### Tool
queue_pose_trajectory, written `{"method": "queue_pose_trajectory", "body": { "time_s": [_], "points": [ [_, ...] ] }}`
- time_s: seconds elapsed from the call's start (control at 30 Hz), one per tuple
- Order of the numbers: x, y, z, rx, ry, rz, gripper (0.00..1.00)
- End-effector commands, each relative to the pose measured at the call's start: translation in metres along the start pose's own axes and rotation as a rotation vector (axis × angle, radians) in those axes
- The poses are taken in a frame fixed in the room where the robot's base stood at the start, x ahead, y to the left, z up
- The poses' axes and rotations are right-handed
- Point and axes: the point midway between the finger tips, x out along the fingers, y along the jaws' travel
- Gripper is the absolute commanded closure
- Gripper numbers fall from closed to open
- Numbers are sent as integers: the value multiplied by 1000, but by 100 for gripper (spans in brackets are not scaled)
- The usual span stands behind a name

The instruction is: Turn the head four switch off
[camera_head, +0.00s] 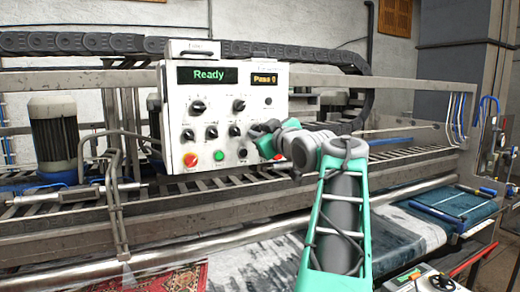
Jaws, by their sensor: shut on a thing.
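A white control panel (215,145) stands left of centre with several black rotary switches on its face. Its labels are too small to read, so I cannot tell by name which one is the head four switch. My gripper (256,131) is at the right side of the panel face, at the height of the middle switch row. It is shut on a switch there, which the fingers hide. A black switch (235,130) in the same row is just left of my gripper, and another black switch (243,153) is just below it.
A red button (190,160) and a green button (219,155) sit low on the panel. Its displays read "Ready" (208,75) and "Pass 0" (264,79). A metal rail (150,255) runs in front, above rugs. A black cable chain (80,43) passes behind the panel.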

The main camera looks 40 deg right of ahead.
Motion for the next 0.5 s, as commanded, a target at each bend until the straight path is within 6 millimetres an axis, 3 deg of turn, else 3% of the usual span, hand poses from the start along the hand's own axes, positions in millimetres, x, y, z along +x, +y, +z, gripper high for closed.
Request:
{"method": "queue_pose_trajectory", "body": {
  "time_s": [0.07, 0.5],
  "points": [
    [0, -3, 7, -71, 0, 0, 100],
    [0, -2, 4, -488, 1, -1, 100]
  ]
}}
